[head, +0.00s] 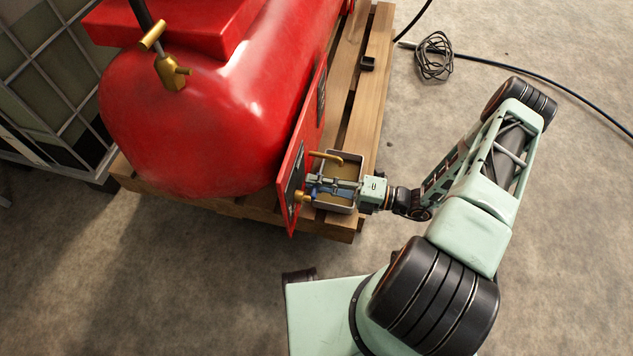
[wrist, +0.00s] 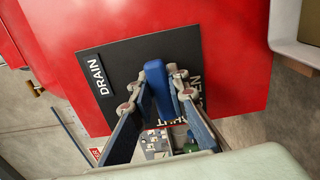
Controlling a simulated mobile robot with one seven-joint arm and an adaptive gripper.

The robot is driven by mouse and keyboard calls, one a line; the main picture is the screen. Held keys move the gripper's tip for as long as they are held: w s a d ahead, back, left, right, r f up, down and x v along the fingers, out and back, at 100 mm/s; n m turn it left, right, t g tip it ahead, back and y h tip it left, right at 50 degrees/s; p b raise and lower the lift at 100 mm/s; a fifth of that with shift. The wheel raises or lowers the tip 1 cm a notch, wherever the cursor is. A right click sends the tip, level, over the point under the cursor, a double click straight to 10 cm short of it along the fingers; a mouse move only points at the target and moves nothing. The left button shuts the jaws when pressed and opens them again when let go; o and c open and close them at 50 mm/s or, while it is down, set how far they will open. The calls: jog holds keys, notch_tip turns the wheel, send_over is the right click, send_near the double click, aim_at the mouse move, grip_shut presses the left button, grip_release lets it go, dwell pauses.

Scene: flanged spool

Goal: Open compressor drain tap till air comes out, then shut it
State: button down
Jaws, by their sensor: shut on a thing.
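The drain tap has a blue lever handle (wrist: 156,84) in front of a black plate (wrist: 101,62) marked DRAIN. Parts of other lettering on the plate show beside and below the handle, partly covered by my fingers. In the head view the tap's brass body (head: 303,197) sits low on the red panel (head: 317,112). My gripper (head: 317,186) reaches to the tap from the right. In the wrist view my gripper (wrist: 158,88) is shut on the blue handle, one finger on each side. I cannot see any air coming out.
The red compressor tank (head: 200,110) rests on a wooden pallet (head: 376,75). A grey open container (head: 353,161) stands under a brass pipe (head: 326,156), close to my gripper. A coiled cable (head: 434,56) lies at the back right. The floor at the lower left is clear.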

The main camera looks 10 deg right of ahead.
jog(key=shift+f+m, duration=0.25)
jog(key=shift+m, duration=0.15)
jog(key=c, duration=1.8)
grip_release()
jog(key=shift+c, duration=0.2)
jog(key=v, duration=1.2)
jog(key=shift+r, duration=0.1)
